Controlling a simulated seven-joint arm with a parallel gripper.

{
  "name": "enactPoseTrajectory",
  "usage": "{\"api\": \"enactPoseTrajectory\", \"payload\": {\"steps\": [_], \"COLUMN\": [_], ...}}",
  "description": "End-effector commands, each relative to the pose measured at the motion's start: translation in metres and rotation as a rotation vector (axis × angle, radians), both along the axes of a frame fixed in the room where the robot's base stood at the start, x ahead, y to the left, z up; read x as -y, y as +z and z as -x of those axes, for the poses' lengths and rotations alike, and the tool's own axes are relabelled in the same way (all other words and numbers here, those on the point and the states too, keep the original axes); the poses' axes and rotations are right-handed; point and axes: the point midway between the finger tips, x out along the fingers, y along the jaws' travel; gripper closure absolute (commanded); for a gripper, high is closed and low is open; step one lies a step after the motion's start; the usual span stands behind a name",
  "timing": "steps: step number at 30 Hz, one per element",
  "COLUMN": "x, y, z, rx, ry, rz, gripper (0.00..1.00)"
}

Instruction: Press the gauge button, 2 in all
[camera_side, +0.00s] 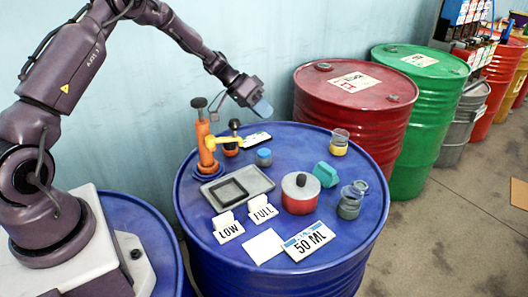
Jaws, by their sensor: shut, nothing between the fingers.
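My gripper (263,110) is shut and empty. It hangs in the air over the back part of the drum, up and left of the red body and apart from it. Cards reading LOW (228,230), FULL (262,211) and 50 ML (309,240) stand or lie at the front.
A grey tray (210,197) holds a dark square frame.

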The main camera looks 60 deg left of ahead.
Motion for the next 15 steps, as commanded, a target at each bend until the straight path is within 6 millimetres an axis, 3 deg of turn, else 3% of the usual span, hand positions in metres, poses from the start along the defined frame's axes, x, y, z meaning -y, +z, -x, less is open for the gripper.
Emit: {"api": "enactPoseTrajectory", "payload": {"steps": [5, 15], "x": [0.0, 0.001], "y": [-0.012, -0.06], "z": [0.0, 0.0], "rx": [-0.003, -0.003], "ry": [0.001, 0.001], "rz": [0.002, 0.002], "gripper": [1.0, 1.0]}}
